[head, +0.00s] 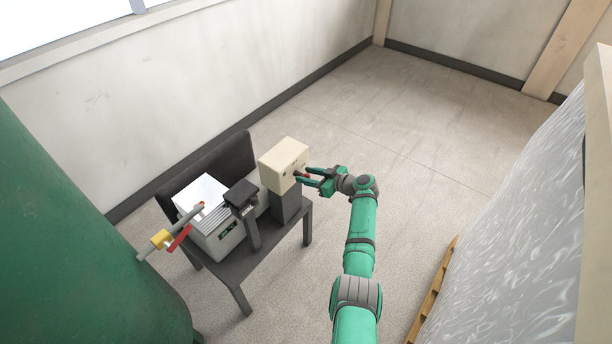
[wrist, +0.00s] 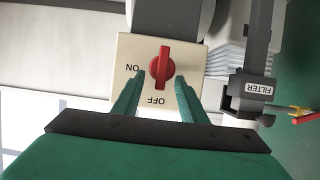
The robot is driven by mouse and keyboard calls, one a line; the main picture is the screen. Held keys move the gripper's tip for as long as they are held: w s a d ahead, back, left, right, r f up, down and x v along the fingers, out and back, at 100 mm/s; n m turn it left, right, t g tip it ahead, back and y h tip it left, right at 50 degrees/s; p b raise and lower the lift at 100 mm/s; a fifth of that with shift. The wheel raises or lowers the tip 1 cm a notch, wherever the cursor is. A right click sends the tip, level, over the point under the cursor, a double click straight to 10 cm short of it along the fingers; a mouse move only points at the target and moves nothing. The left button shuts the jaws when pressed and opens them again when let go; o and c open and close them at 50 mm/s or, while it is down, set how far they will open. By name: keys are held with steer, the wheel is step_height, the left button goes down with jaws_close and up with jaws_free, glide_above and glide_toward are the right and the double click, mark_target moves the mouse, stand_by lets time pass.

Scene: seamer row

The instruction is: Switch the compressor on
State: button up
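The switch box is a cream block (head: 283,165) on a dark post on the table. In the wrist view its face (wrist: 126,55) carries a red rotary knob (wrist: 161,67). The word ON is printed left of the knob and OFF below it. The knob's long handle stands upright in that picture, in line with OFF. My gripper (head: 303,176) is at the box's face. In the wrist view my gripper (wrist: 160,78) is open, its green fingers either side of the knob's lower part with gaps. I cannot tell whether the tips reach the knob's depth.
A dark table (head: 240,284) holds a white ribbed machine (head: 222,241) with a small green display and a dark filter unit (head: 241,195). A pipe with a red-handled valve (head: 181,237) joins a large green tank (head: 75,240). A wrapped pallet load (head: 515,215) stands right. Floor behind is clear.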

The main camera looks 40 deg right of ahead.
steer(key=shift+w+a+f, duration=0.1)
steer(key=shift+w+f, duration=0.05)
steer(key=shift+w, duration=0.15)
steer(key=shift+w, duration=0.1)
steer(key=c, duration=0.9)
steer(key=shift+o, duration=0.3)
steer(key=shift+d+m+y, duration=0.2)
steer(key=shift+m+y, duration=0.1)
steer(key=shift+d+m, duration=0.35)
steer(key=shift+m, duration=0.15)
steer(key=shift+y, duration=0.3)
steer(key=shift+a, duration=0.1)
steer(key=shift+c, duration=0.2)
